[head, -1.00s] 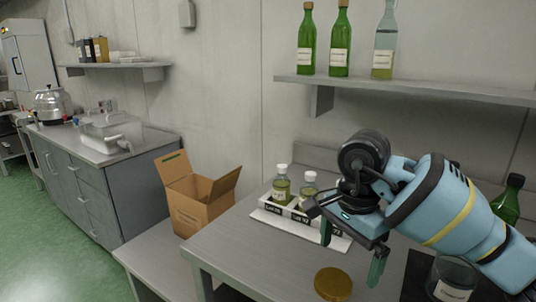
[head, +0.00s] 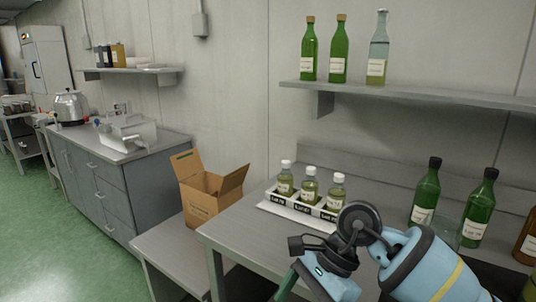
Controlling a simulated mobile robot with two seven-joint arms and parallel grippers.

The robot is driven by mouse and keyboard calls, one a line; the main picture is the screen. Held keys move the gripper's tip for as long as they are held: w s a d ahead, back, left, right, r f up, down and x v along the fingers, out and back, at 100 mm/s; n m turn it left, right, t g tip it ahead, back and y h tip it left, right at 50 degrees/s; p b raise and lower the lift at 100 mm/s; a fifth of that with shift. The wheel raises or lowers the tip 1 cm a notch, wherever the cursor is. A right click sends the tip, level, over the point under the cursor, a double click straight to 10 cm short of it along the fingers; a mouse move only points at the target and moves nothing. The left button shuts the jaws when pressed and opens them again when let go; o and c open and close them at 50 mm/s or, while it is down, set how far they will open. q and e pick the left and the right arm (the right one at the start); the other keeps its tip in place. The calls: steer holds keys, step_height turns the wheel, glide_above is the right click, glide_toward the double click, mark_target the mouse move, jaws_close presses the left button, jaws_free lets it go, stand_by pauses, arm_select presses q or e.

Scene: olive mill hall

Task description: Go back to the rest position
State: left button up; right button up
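My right arm comes in from the lower right. My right gripper (head: 290,287) is at the bottom edge, in front of the grey table (head: 240,232). One green finger shows there; the rest of the gripper is cut off by the frame, so its opening is hidden. I see nothing held in the part that shows. My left gripper is not in view. A white rack (head: 268,206) with three small capped bottles (head: 309,186) stands on the table behind the arm, apart from the gripper.
Dark-capped green bottles (head: 426,192) and an amber bottle (head: 527,240) stand at the right. An open cardboard box (head: 202,207) sits on a lower surface left of the table. A wall shelf (head: 420,95) holds three bottles. The green floor (head: 60,240) is clear at left.

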steer(key=s+a+r+m+g+y+p, duration=0.1)
steer(key=s+a+r+m+y+p, duration=0.1)
steer(key=s+a+m+y, duration=0.9)
steer(key=w+d+f+m+t+h+p, duration=0.1)
steer(key=d+f+m+t+h, duration=0.1)
steer(key=d+f+m+t, duration=0.65)
steer(key=w+d+r+m+t+h+p, duration=0.1)
steer(key=m+t+h, duration=0.35)
steer(key=m, duration=0.95)
steer(key=d+f+m+t+h+p, duration=0.1)
steer(key=d+f+m+t, duration=0.35)
steer(key=m+t, duration=0.5)
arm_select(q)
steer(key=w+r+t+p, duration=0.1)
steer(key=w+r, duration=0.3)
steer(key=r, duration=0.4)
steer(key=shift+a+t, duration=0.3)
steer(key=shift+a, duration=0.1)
arm_select(e)
steer(key=s+d+f+m+g+h, duration=0.3)
steer(key=s+d+f+m+g, duration=0.2)
steer(key=s, duration=0.5)
steer(key=s+d+f+m+g+h, duration=0.4)
steer(key=s+d+f+m, duration=0.2)
steer(key=s+f+m, duration=0.3)
step_height(320, 180, down, 3)
steer(key=shift+s+d+r+g, duration=0.1)
steer(key=shift+s+d+g, duration=0.2)
steer(key=shift+s, duration=0.85)
